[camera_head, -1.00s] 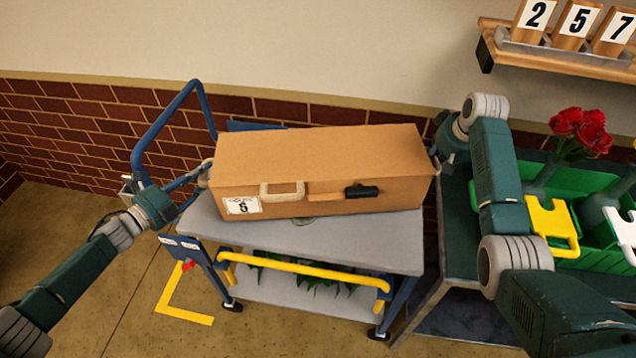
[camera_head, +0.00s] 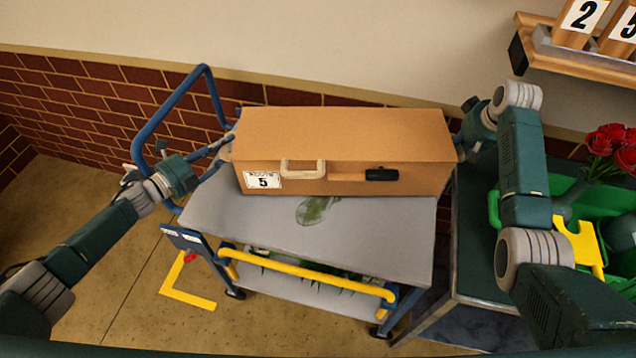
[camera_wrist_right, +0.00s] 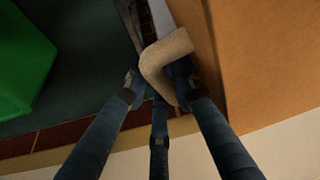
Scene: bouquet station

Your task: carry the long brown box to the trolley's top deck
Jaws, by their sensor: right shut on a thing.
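The long brown box (camera_head: 345,135) is level over the back part of the trolley's grey top deck (camera_head: 260,225). Whether it touches the deck or hangs just above it I cannot tell. Its front has a beige handle, a black handle and a label with a 5. My right gripper (camera_head: 462,145) is at the box's right end; in the right wrist view (camera_wrist_right: 160,95) it is shut on a beige end handle (camera_wrist_right: 165,58). My left gripper (camera_head: 222,150) is at the box's left end, its fingertips partly hidden, so its grip is unclear.
The trolley has a blue push bar (camera_head: 150,125) at left and a yellow rail (camera_head: 300,272) in front. A green patch (camera_head: 316,210) shows on the deck's bare front. A dark table (camera_head: 475,265) with a green crate (camera_head: 570,190) and red roses (camera_head: 610,142) stands at right.

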